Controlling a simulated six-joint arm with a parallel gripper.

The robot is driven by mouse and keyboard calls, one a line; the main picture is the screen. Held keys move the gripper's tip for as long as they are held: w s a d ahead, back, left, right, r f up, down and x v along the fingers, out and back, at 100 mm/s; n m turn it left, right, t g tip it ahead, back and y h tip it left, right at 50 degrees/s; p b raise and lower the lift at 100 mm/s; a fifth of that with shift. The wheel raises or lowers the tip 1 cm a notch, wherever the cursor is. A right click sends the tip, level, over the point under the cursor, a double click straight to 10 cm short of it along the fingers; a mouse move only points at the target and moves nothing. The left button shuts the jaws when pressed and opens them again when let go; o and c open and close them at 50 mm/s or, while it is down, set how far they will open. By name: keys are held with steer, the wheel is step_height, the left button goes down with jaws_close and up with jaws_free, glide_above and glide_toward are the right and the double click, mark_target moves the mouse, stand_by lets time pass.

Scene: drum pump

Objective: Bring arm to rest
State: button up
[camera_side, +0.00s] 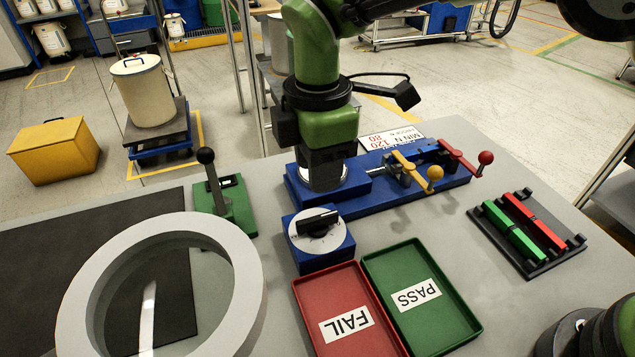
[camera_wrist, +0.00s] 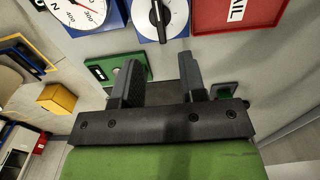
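My gripper (camera_wrist: 158,78) shows in the wrist view with its two dark fingers spread apart. It is open, and nothing shows held between them. In the side view my green and black arm comes down from the top, with its end (camera_side: 326,160) in front of the blue fixture (camera_side: 385,185). The fingers cannot be made out there, and part of the fixture is hidden. I cannot tell how high the fingertips are.
A blue box with a black knob (camera_side: 316,230) stands near the red FAIL tray (camera_side: 345,310) and green PASS tray (camera_side: 415,295). A green stand with a black-knobbed lever (camera_side: 222,200) is to the left. Red- and yellow-knobbed handles (camera_side: 430,172) rise from the fixture. A dark rack (camera_side: 525,235) stands right.

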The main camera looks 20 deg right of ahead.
steer(key=shift+r, duration=0.15)
stand_by(0.3)
steer(key=s+d+r+m+t+y, duration=0.1)
steer(key=s+d+r+m+t, duration=0.15)
steer(key=d+r+m, duration=0.45)
steer(key=s+d+r+m+t+y, duration=0.1)
steer(key=s+d+r+m, duration=0.25)
steer(key=d+r, duration=0.5)
steer(key=s+d+m+t, duration=0.2)
steer(key=s+d+m, duration=0.1)
steer(key=s+m, duration=0.3)
steer(key=s+d+m+t, duration=0.1)
steer(key=s+d+m, duration=0.2)
steer(key=s+m, duration=0.3)
steer(key=shift+s+d+r+t, duration=0.35)
steer(key=shift+s+d, duration=0.05)
steer(key=shift+s, duration=0.45)
